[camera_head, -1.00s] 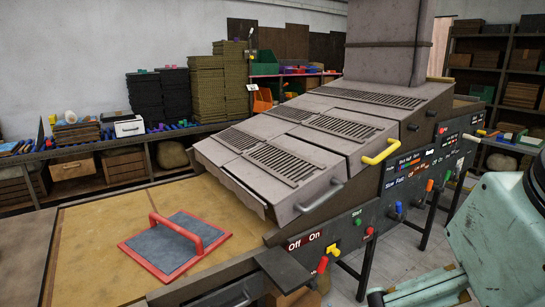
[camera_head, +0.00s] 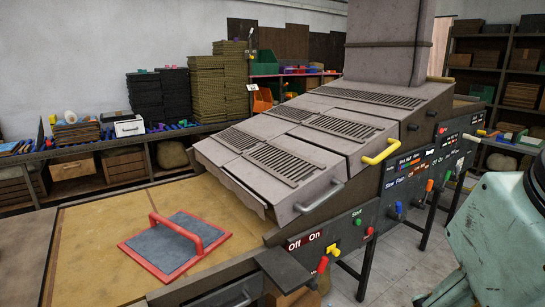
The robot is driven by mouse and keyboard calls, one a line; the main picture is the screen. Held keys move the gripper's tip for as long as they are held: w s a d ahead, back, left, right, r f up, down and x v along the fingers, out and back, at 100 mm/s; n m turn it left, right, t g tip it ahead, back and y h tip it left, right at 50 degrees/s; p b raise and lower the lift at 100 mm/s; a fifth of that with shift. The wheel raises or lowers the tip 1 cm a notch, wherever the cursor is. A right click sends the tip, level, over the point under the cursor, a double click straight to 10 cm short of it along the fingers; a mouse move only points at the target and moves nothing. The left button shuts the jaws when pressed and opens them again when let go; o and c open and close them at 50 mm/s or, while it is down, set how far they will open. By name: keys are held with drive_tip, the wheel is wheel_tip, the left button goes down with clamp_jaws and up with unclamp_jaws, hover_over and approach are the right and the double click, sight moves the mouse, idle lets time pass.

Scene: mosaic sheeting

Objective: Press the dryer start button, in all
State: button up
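The dryer (camera_head: 330,140) is a large grey machine with a sloped, slotted hood and a dark front panel. A small green button (camera_head: 357,221) sits on the panel under a "Start" label (camera_head: 357,212). A red button (camera_head: 369,231) is to its right. My gripper is not in view; only part of my pale green arm shows at the lower right, apart from the panel.
A red-framed grey board (camera_head: 176,243) with a red handle lies on the tan bed left of the hood. A yellow handle (camera_head: 381,152) and a grey handle (camera_head: 318,196) stick out from the hood. Floor (camera_head: 400,265) shows between panel and arm.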

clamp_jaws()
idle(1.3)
